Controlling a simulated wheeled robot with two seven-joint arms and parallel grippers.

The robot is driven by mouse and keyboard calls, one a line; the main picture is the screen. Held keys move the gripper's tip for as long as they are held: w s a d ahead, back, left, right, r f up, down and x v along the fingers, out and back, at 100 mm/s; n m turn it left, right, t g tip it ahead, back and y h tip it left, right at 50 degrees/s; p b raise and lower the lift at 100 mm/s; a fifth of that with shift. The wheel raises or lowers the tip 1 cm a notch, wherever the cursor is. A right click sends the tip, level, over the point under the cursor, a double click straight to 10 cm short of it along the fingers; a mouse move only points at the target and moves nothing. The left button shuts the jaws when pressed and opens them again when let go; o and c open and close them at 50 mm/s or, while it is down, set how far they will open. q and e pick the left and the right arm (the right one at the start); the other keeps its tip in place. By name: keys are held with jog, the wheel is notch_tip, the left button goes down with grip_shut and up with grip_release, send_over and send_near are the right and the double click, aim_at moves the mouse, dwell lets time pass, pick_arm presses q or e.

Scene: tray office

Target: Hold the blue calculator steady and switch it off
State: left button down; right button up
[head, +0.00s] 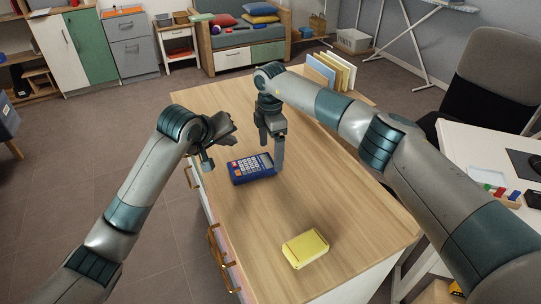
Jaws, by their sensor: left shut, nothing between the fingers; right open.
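The blue calculator (251,168) lies flat on the wooden top, with light keys and a display showing. My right gripper (271,158) points down at the calculator's far right end. Its fingers are open, one at the far side and one at the right edge. I cannot tell whether they touch the calculator. My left gripper (208,164) is shut and empty, just left of the calculator and apart from it. The switch is too small to make out.
A yellow box-like object (305,248) lies near the front of the wooden top (255,215). Upright books or folders (330,72) stand at the far end. The top between the calculator and the yellow object is clear. A white desk (490,165) stands at the right.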

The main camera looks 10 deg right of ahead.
notch_tip(320, 180, up, 9)
dwell(0.4)
jog(key=shift+r, duration=0.1)
